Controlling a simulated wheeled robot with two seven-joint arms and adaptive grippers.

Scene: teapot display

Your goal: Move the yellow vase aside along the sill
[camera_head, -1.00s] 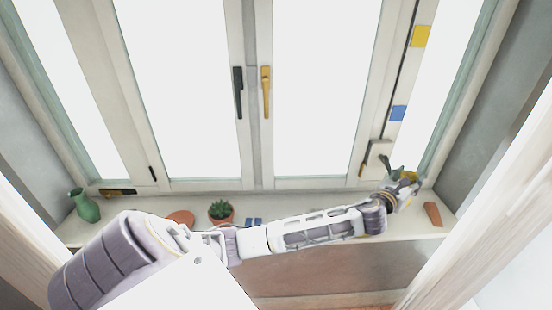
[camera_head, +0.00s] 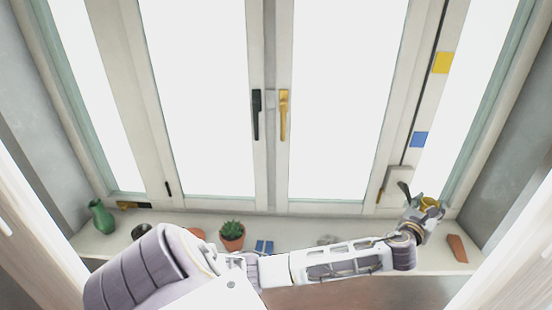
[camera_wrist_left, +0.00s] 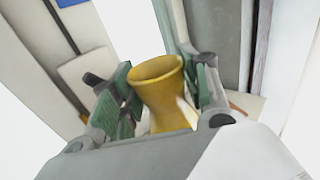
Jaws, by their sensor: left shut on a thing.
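The yellow vase (camera_head: 430,203) is at the right end of the window sill (camera_head: 290,233), by the right window frame. My left gripper (camera_head: 424,213) is shut on it. In the left wrist view the vase (camera_wrist_left: 160,105) stands between the two green-padded fingers of my left gripper (camera_wrist_left: 166,88), with its open mouth and waisted body showing. Its lower end is hidden by the gripper, so I cannot tell if it touches the sill. My right gripper is not in view.
A terracotta piece (camera_head: 457,248) lies on the sill to the right of the vase. A potted succulent (camera_head: 232,236), a blue object (camera_head: 264,247) and a green vase (camera_head: 102,216) stand to the left. A white box (camera_head: 398,180) with a dark lever is close behind my gripper.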

